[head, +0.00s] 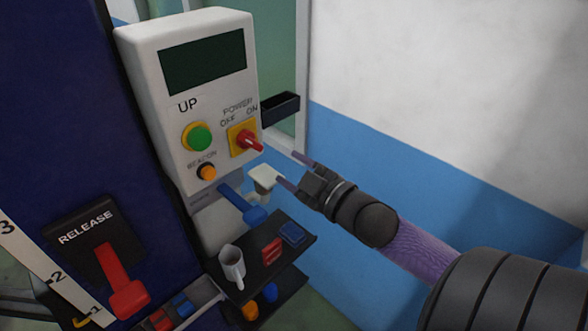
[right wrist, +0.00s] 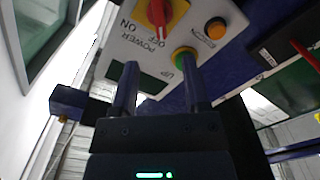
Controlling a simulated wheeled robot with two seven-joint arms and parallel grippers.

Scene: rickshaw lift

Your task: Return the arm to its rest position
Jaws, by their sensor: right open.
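My right arm comes in from the lower right of the head view. My right gripper (head: 289,170) is open and empty, its two fingers pointing toward the white control box (head: 188,65). The fingertips are apart from the box, just right of and below the red power switch (head: 250,141). In the right wrist view the two open fingers (right wrist: 157,90) show with nothing between them. The power switch (right wrist: 160,14), green UP button (right wrist: 184,56) and orange beacon button (right wrist: 216,28) lie beyond them. My left gripper is not in view.
A blue lever (head: 243,205) sticks out below the box. A dark shelf (head: 285,258) holds a white mug (head: 232,265) and red and blue items. A red release lever (head: 123,280) is at the lower left. A black holder (head: 281,108) juts out right of the box. The right wall is clear.

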